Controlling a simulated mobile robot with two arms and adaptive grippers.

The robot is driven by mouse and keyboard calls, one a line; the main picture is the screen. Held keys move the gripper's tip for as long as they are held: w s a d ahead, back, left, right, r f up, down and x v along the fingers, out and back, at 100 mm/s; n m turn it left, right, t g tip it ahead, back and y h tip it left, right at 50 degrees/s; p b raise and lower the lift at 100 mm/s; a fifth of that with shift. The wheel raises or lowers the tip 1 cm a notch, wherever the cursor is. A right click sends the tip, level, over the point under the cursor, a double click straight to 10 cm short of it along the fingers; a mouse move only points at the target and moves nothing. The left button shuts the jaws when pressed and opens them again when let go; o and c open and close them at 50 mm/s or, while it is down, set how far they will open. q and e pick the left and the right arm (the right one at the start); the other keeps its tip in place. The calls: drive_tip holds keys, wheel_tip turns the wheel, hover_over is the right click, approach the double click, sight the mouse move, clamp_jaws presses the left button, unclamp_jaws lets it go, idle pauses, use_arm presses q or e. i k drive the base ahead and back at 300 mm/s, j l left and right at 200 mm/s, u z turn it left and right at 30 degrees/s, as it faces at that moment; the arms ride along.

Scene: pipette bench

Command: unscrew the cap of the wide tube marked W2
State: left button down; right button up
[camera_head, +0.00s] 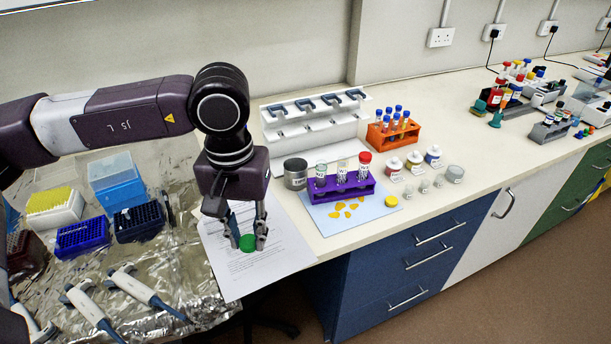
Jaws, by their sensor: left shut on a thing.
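My left gripper (247,236) points down over the printed paper and is shut on a small green round cap (247,243). A purple rack (343,191) holds the wide tubes, upright, to the right of the gripper and apart from it. The left tube (320,174) and the middle tube (341,172) show no coloured cap on top. The right tube (364,165) has a red cap. Their labels are too small to read surely, so I cannot tell which is W2. A yellow cap (391,201) lies near the mat's right edge. My right gripper is not in view.
The rack stands on a pale blue mat (355,222) with loose yellow pieces. A metal can (296,173) is left of it, a white pipette stand (310,128) behind. An orange rack (392,133) and small bottles stand right. Foil with tip boxes and pipettes covers the left.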

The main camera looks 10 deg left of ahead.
sight(321, 167)
drive_tip(key=i+l, duration=0.2)
drive_tip(key=i, duration=0.3)
drive_tip(key=i+l, duration=0.2)
drive_tip(key=i, duration=0.35)
drive_tip(key=u, duration=0.05)
